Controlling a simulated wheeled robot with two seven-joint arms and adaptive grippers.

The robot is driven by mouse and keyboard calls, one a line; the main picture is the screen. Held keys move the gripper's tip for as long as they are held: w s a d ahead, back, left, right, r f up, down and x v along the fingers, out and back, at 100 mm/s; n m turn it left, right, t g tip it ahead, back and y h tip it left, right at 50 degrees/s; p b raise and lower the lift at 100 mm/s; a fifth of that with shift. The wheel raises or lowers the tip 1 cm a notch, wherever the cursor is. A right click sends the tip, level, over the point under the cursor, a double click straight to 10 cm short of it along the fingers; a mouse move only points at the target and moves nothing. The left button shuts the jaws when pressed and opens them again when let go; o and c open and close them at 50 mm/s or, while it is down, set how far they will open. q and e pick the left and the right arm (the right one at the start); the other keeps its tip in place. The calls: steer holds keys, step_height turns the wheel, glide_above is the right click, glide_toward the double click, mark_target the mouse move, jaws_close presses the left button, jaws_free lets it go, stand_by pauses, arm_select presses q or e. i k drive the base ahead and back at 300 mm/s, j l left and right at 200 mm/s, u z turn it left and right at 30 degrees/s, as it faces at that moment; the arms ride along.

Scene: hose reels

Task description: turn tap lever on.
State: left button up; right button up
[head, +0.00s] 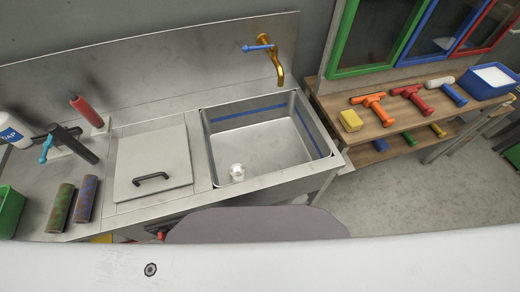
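A brass tap (279,66) is fixed to the steel splashback above the sink. Its blue lever (258,47) points to the left from the top of the tap body, roughly level. The spout bends down over the back right part of the empty sink basin (268,150). A blue line runs around the basin's inner wall. No water shows from the spout. Neither of my grippers is in the head view, and nothing touches the lever.
A lid with a black handle (152,179) covers the counter left of the sink. A red-handled tool (86,111), dark rolls (60,207) and a green bin (10,211) stand further left. A wooden bench (375,128) holds coloured tools at right.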

mark_target(245, 49)
steer(key=k+z, duration=0.15)
steer(key=z, duration=0.25)
steer(key=k+z, duration=0.15)
steer(key=z, duration=0.2)
steer(key=k+l+z, duration=0.1)
steer(key=z, duration=0.3)
